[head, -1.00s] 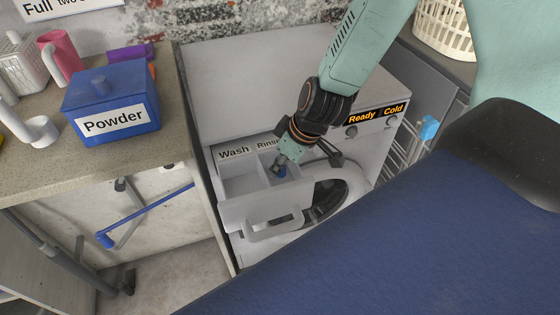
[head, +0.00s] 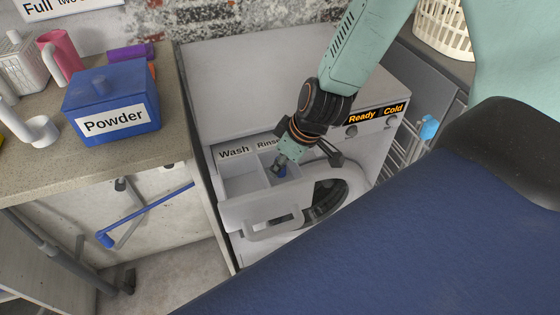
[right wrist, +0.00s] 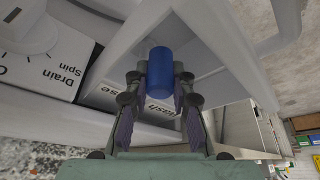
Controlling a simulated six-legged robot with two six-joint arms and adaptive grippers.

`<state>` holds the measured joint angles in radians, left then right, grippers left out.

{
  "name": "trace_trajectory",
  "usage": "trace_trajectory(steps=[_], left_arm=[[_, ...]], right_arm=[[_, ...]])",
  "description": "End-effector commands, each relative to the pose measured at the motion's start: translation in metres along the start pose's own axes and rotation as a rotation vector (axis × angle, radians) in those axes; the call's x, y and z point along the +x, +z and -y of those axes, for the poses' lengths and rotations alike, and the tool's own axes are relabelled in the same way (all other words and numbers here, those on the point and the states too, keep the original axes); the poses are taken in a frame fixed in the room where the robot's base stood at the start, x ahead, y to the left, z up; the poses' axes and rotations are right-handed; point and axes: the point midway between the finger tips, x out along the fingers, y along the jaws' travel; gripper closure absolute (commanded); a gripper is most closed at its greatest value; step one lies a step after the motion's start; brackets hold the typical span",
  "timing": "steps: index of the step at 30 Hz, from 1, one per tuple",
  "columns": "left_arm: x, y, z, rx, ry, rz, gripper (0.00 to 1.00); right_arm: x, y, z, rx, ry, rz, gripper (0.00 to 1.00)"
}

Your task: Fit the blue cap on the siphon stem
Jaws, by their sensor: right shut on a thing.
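The blue cap (head: 279,173) is between the fingers of my right gripper (head: 283,165), over the Rinse side of the pulled-out detergent drawer (head: 240,213). In the right wrist view the blue cap (right wrist: 161,72) is a plain blue cylinder, gripped from both sides by my right gripper (right wrist: 160,84). My left gripper is not in view.
The washing machine (head: 215,75) has its round door (head: 350,195) just right of the drawer. The drawer's Wash compartment (head: 240,185) is empty. A blue Powder box (head: 130,75) stands on the counter (head: 110,168) at left. A drying rack (head: 410,150) is at right.

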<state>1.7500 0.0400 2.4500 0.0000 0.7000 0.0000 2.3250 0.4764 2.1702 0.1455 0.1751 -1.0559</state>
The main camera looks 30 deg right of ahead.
Motion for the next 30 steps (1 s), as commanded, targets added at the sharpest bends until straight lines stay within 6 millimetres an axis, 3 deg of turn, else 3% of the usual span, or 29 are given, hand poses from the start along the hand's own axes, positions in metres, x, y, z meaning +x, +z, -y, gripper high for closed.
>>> trace_trajectory(steps=[30], left_arm=[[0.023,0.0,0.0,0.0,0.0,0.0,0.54]], right_arm=[[0.024,0.01,0.001,-0.001,0.0,0.0,0.93]])
